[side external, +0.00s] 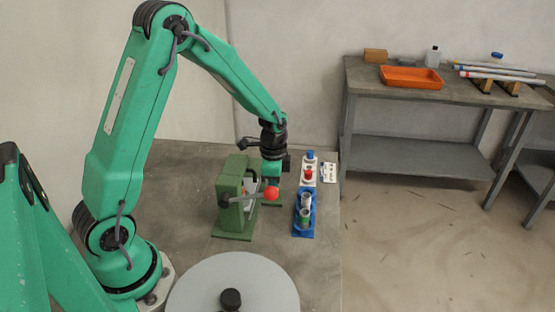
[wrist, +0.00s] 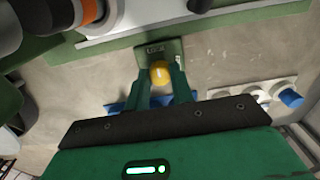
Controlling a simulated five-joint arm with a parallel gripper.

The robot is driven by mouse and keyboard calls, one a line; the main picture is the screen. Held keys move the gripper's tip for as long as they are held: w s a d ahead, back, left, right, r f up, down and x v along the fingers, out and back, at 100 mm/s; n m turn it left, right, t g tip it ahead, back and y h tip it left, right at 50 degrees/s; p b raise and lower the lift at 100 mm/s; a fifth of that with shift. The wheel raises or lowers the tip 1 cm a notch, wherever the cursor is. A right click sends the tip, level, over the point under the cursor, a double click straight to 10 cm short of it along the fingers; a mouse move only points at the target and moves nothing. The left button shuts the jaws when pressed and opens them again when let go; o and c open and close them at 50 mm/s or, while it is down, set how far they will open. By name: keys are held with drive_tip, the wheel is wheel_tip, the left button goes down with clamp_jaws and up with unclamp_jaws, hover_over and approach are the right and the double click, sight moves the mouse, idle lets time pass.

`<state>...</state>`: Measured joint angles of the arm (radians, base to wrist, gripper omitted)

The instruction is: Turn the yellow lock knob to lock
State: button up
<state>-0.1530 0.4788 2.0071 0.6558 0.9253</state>
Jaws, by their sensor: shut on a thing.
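The yellow lock knob (wrist: 160,73) sits in front of a small green plate (wrist: 157,48) with a lock label in the wrist view. A pale mark shows on its face. My gripper (wrist: 161,85) has its two green fingers on either side of the knob and is shut on it. In the side view my gripper (side external: 271,178) points down just right of the green frame jig (side external: 231,199). The knob is hidden there behind the jig and the red ball. I cannot tell the knob's exact angle.
A red ball (side external: 271,193) on a lever sticks out in front of my gripper. A blue rack (side external: 304,222) with tubes and a white button box (side external: 308,172) stand close on the right. A grey round disc (side external: 233,275) is in front. A bench with an orange tray (side external: 411,77) stands behind.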

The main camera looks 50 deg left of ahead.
clamp_jaws()
drive_tip(key=o, duration=1)
unclamp_jaws()
drive_tip(key=shift+r, duration=0.1)
wheel_tip(320, 180, up, 7)
drive_tip(key=shift+r, duration=0.35)
drive_tip(key=shift+r, duration=0.1)
drive_tip(key=shift+s+d+r, duration=0.1)
drive_tip(key=shift+s+r, duration=0.05)
drive_tip(key=shift+r, duration=0.05)
drive_tip(key=s+d+r+n+t, duration=0.2)
drive_tip(key=s+r+n, duration=0.1)
drive_tip(key=s, duration=0.3)
drive_tip(key=s+d+r+n+t, duration=0.1)
drive_tip(key=s+d+r+n, duration=0.1)
drive_tip(key=s+r, duration=0.4)
drive_tip(key=s+d+r+n+t, duration=0.2)
drive_tip(key=s+r+n, duration=0.1)
drive_tip(key=s, duration=0.3)
drive_tip(key=shift+r+n+t, duration=0.3)
drive_tip(key=shift+r+n, duration=0.1)
drive_tip(key=shift+r, duration=0.5)
